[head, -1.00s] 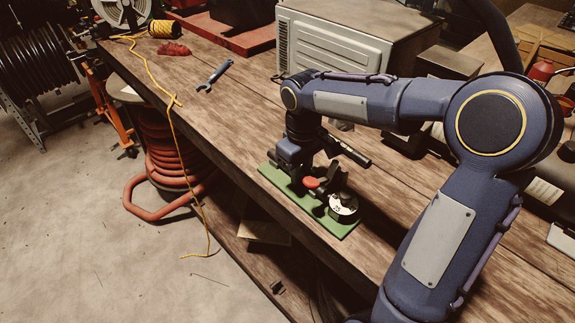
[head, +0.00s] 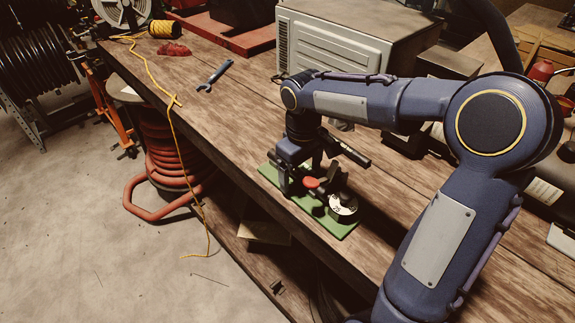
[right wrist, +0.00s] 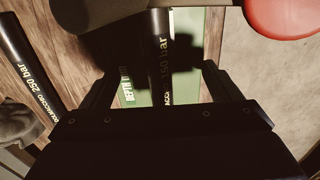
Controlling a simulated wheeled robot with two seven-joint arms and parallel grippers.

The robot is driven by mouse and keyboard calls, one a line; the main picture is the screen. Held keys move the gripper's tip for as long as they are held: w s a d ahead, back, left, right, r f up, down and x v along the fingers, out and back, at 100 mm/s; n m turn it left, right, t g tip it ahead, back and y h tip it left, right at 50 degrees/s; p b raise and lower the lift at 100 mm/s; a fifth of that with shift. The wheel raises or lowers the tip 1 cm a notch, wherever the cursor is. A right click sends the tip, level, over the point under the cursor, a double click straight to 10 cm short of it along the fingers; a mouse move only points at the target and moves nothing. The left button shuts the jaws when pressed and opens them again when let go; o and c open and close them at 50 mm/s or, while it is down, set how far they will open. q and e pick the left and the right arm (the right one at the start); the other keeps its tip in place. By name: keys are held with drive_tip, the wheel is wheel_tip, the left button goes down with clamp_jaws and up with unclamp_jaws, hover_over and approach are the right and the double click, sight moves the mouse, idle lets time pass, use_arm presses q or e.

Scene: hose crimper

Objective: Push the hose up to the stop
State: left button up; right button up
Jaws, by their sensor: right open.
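The crimper stands on a green base plate (head: 335,226) on the bench, with a red knob (head: 311,183) and a white numbered dial (head: 344,205). My right gripper (head: 287,188) is pointing down over the left end of the plate. In the right wrist view its open fingers (right wrist: 160,85) stand on either side of a black hose marked "150 bar" (right wrist: 161,65), with gaps visible. The hose runs up under a dark crimper part, which hides its far end, so I cannot tell its distance from the stop. The red knob (right wrist: 285,14) is at upper right. My left gripper is not in view.
A second black hose, marked "250 bar" (right wrist: 25,70), lies on the wood beside the plate. A blue wrench (head: 214,76) and a light grey box (head: 330,45) are farther back. The bench's front edge runs close to the plate.

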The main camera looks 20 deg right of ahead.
drive_tip(key=shift+r+p, duration=3.9)
drive_tip(key=shift+r, duration=0.6)
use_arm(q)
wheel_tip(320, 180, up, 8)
use_arm(e)
drive_tip(key=shift+a+f, duration=0.1)
